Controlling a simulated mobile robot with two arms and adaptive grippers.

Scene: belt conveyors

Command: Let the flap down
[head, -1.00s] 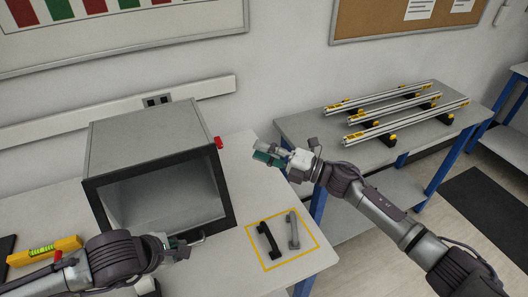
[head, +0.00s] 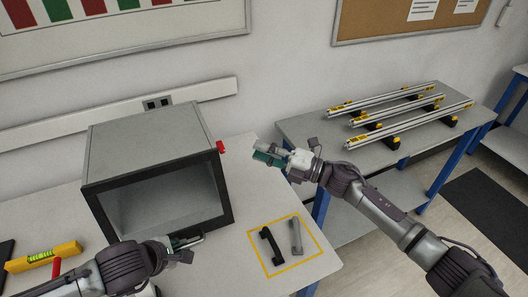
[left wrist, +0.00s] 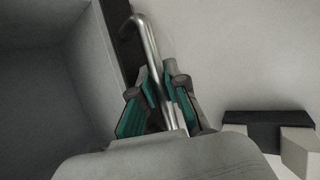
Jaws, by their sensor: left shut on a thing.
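A grey box with a black front frame (head: 160,243) stands on the left table, its front opening facing me. My left gripper (head: 188,243) is low at the front right of this frame. In the left wrist view the left gripper (left wrist: 165,95) is shut on a bent metal bar (left wrist: 148,45), whose upper end meets a black strip (left wrist: 122,40) beside the box interior. I cannot clearly make out a separate flap panel; my left arm hides part of the lower front.
A black handle (head: 272,245) and a grey handle (head: 295,236) lie inside a yellow outline right of the box. A yellow level (head: 42,257) lies at the left. A red part (head: 220,147) sits on the box's right side. Rails (head: 395,118) rest on the back table.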

